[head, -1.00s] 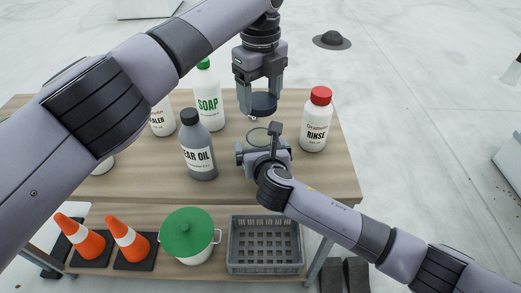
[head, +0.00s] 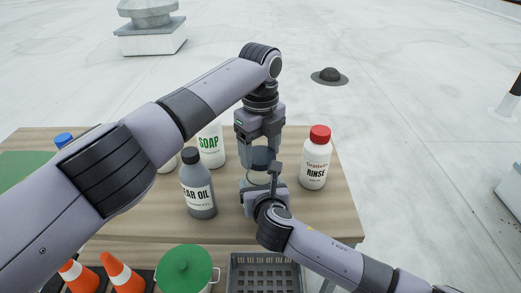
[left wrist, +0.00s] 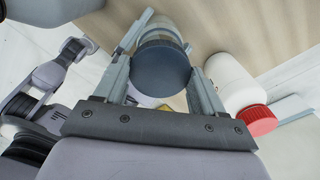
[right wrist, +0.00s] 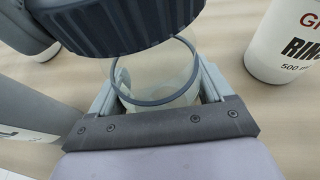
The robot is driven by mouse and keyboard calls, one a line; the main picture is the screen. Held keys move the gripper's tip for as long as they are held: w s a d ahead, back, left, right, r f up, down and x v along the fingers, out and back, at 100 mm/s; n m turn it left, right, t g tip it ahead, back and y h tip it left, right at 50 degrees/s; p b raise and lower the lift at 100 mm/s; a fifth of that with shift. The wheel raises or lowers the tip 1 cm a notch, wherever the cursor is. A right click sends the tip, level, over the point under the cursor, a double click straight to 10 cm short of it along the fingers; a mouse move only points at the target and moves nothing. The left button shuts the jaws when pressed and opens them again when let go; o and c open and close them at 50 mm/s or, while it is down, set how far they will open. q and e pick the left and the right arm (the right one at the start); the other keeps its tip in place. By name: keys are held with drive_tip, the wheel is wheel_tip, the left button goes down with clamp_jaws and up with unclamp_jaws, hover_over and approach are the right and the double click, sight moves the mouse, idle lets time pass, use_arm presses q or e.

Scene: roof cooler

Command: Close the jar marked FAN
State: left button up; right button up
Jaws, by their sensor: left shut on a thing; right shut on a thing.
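A clear jar (right wrist: 163,92) with a dark rim stands on the table, gripped by my right gripper (right wrist: 165,95). My right gripper also shows in the head view (head: 262,185). My left gripper (head: 260,150) points down and is shut on a round dark blue-grey lid (left wrist: 161,67). In the right wrist view the ribbed lid (right wrist: 120,20) is just above the jar's open mouth, apart from it and tilted in that picture. In the head view the lid (head: 261,157) is over the jar. No FAN marking shows; the jar's label is hidden.
A white RINSE bottle (head: 315,160) with a red cap stands close to the right. A grey GEAR OIL bottle (head: 198,185) and a white SOAP bottle (head: 210,147) stand to the left. The table (head: 335,215) is bare at its right front. Cones and a green-lidded pot (head: 186,268) are below.

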use_arm(q)
drive_tip(key=shift+f, duration=0.4)
drive_tip(key=shift+f, duration=0.1)
drive_tip(key=shift+f, duration=0.8)
drive_tip(key=shift+f, duration=0.55)
use_arm(e)
clamp_jaws()
use_arm(q)
drive_tip(key=m, duration=0.6)
drive_tip(key=shift+d+m, duration=0.1)
drive_tip(key=shift+m, duration=0.3)
drive_tip(key=m, duration=0.6)
